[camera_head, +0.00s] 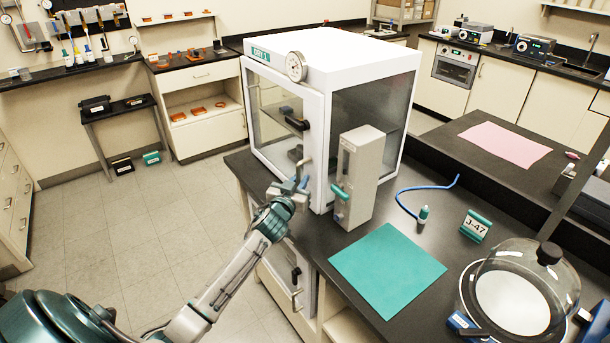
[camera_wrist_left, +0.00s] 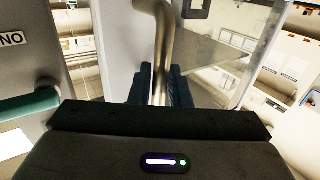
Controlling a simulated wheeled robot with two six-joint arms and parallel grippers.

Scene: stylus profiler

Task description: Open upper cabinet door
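The white cabinet (camera_head: 355,62) stands on the black bench. Its upper door (camera_head: 262,100) has a glass pane in a white frame and looks closed. My left gripper (camera_head: 296,185) is at this handle. In the left wrist view the handle (camera_wrist_left: 163,45) runs down between the dark blue fingers (camera_wrist_left: 160,88), which sit close on both sides with no clear gap. The fingertips are partly hidden. My right gripper is not in view.
A grey box with a green handle (camera_head: 356,175) stands close right of the door. A lower door handle (camera_head: 296,278) is below the bench. A teal mat (camera_head: 388,268), blue cable (camera_head: 408,205) and glass dome (camera_head: 522,290) are on the bench. The floor (camera_head: 120,235) at left is clear.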

